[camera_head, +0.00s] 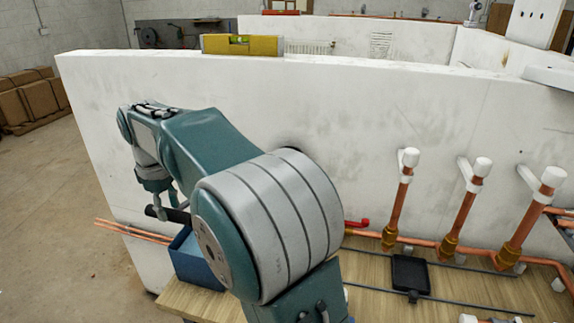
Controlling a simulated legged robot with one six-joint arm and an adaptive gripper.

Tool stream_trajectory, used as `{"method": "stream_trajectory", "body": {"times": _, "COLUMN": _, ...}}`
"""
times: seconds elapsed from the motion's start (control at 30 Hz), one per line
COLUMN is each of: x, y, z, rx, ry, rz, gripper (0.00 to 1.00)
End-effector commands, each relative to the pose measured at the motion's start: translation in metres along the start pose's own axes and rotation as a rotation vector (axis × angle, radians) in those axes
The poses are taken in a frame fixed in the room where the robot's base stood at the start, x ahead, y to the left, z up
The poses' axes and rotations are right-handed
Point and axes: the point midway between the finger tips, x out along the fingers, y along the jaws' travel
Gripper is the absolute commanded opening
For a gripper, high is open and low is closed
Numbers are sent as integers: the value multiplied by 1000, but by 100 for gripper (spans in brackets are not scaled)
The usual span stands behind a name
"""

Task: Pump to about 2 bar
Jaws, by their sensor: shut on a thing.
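My gripper (166,203) points down at the left, in front of the white wall panel. It is shut on the black handle (154,211), which shows on both sides of the fingers. A blue box-shaped tank (190,268), which looks like the pump's body, stands just below and to the right on the wooden bench. My arm covers much of the tank and the right end of the handle. No pressure gauge is visible, so the pressure cannot be read.
Copper pipes (138,233) run low along the wall panel (95,110). Several upright copper pipes with white caps (483,165) stand at the right. A black tray-like item (410,272) and dark rods lie on the bench (375,305). A yellow level (242,45) rests on the panel's top.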

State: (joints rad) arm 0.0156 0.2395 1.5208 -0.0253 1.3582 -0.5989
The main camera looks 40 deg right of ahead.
Motion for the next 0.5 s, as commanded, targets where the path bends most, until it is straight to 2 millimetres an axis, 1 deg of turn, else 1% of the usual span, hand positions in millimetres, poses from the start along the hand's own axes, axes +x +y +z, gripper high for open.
{"method": "stream_trajectory", "body": {"times": 0.03, "x": 5, "y": 4, "z": 2, "rx": 4, "ry": -6, "rz": 20, "gripper": 4}}
{"method": "stream_trajectory", "body": {"times": 0.27, "x": 21, "y": -2, "z": 2, "rx": 4, "ry": -7, "rz": 68, "gripper": 6}}
{"method": "stream_trajectory", "body": {"times": 0.5, "x": 36, "y": -6, "z": 3, "rx": 3, "ry": -6, "rz": 120, "gripper": 6}}
